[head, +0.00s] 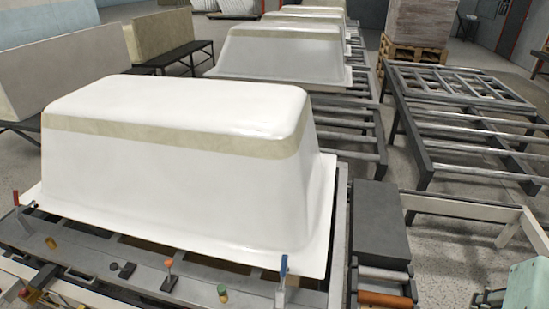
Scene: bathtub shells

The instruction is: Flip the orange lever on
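A small lever with an orange-red knob (168,264) stands up from the grey metal bench (130,278) in front of the nearest white bathtub shell. It looks roughly upright, on a dark base. Another orange-red handle (16,198) sticks up at the far left of the bench. The frame does not show which of the two is the task's orange lever, nor whether either is on or off. My gripper is not in view.
A white bathtub shell (180,185) fills the middle, upside down. On the bench are a green-topped knob (222,289), a blue-handled clamp (283,268) and a black knob (126,270). A dark block (380,220) and rollers (384,299) lie right of it. Empty roller racks (470,130) stand farther right.

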